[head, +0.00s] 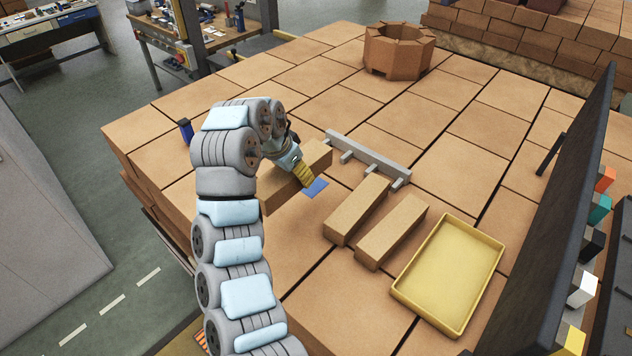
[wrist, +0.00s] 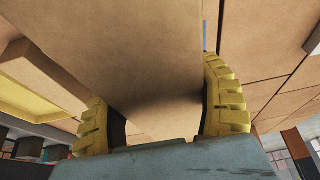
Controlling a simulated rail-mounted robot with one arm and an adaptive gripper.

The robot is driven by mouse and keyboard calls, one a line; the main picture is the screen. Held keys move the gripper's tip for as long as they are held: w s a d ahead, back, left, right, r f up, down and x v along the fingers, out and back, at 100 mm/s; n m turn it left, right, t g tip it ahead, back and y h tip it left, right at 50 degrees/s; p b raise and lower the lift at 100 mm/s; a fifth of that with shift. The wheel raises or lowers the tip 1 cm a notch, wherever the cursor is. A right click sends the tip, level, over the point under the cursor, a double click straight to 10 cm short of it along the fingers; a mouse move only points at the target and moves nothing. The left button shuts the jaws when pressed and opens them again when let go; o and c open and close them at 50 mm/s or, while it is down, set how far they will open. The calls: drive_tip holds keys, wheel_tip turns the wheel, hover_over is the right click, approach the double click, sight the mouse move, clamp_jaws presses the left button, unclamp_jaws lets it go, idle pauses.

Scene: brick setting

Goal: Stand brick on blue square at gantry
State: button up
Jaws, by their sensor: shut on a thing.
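My gripper (head: 301,172) has yellow ridged fingers and is shut on a tan brick (head: 278,194). In the wrist view the brick (wrist: 130,45) fills the space between the two fingers (wrist: 157,85). In the head view the brick's long side runs roughly level, and my gripper hides its middle. I cannot tell whether it touches the table. The blue square (head: 316,187) lies flat on the paving just right of the brick, partly hidden. A grey rail with short prongs (head: 368,158), possibly the gantry, is behind and right of it.
Two more tan bricks, a left one (head: 355,212) and a right one (head: 391,231), lie side by side right of the blue square. A brick ring (head: 398,52) stands at the back. A dark panel (head: 570,220) rises at right.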

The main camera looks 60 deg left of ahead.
drive_tip(key=shift+w+a+f, duration=0.25)
drive_tip(key=shift+w+a, duration=0.2)
drive_tip(key=shift+w, duration=0.05)
drive_tip(key=shift+w+a+f, duration=0.25)
drive_tip(key=shift+w+a, duration=0.15)
drive_tip(key=shift+w, duration=0.05)
approach(316, 180)
drive_tip(key=shift+w+f+p, duration=0.5)
drive_tip(key=shift+w+f, duration=0.15)
drive_tip(key=shift+f, duration=0.1)
drive_tip(key=shift+w+a+f, duration=0.3)
drive_tip(key=shift+a+f, duration=0.1)
drive_tip(key=shift+f, duration=0.15)
drive_tip(key=shift+w+f, duration=0.1)
wheel_tip(316, 180, down, 3)
drive_tip(key=shift+f+p, duration=0.1)
drive_tip(key=shift+p, duration=0.35)
drive_tip(key=shift+w, duration=0.1)
